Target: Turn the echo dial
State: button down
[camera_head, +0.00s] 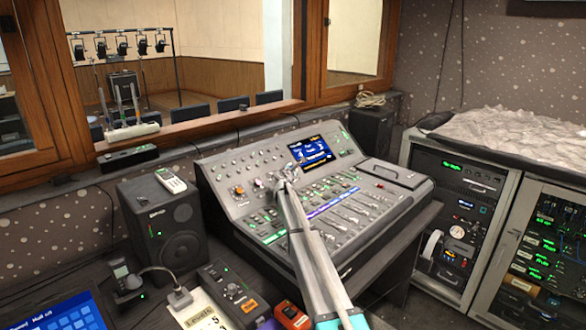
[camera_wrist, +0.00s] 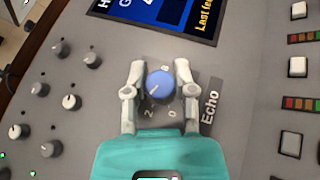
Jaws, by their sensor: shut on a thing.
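The echo dial (camera_wrist: 161,87) is a round blue knob on the grey mixing console (camera_head: 222,178), beside the printed label "Echo" (camera_wrist: 210,107). Its pale pointer mark points to the lower left in the wrist view. In the head view my gripper (camera_head: 284,176) reaches the upper middle of the console, and the dial is too small there to make out clearly.
A lit screen (camera_head: 312,151) stands just above the dial. Grey knobs (camera_wrist: 72,102) lie to the left and white buttons (camera_wrist: 297,67) to the right in the wrist view. A black speaker (camera_head: 165,228) stands left of the console and equipment racks (camera_head: 455,215) stand right.

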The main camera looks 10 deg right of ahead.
jog(key=shift+w, duration=0.1)
jog(key=shift+c, duration=2.1)
grip_release()
jog(key=shift+s, duration=0.2)
jog(key=s+d+r+m+g+p, duration=0.25)
jog(key=s+m+p, duration=0.25)
jog(key=s, duration=0.5)
jog(key=s+d+r+m+g+p, duration=0.1)
jog(key=s+d+m+g+p, duration=0.3)
jog(key=s, duration=0.6)
jog(key=s+r+m+g+p, duration=0.2)
jog(key=s+m+p, duration=0.35)
jog(key=s, duration=0.35)
jog(key=s+a+r+m+g+y+p, duration=0.2)
jog(key=s+m+p, duration=0.1)
jog(key=s, duration=0.8)
jog(key=s+a+r+m+g+y+p, duration=0.2)
jog(key=s+p, duration=0.4)
jog(key=s, duration=0.5)
jog(key=s+a+r+m+g+y+p, duration=0.1)
jog(key=s+a+r+m+g+p, duration=0.1)
jog(key=s, duration=0.9)
jog(key=shift+r+m+g+y+p, duration=0.45)
jog(key=shift+r+m+p, duration=0.35)
jog(key=shift+m+p, duration=0.7)
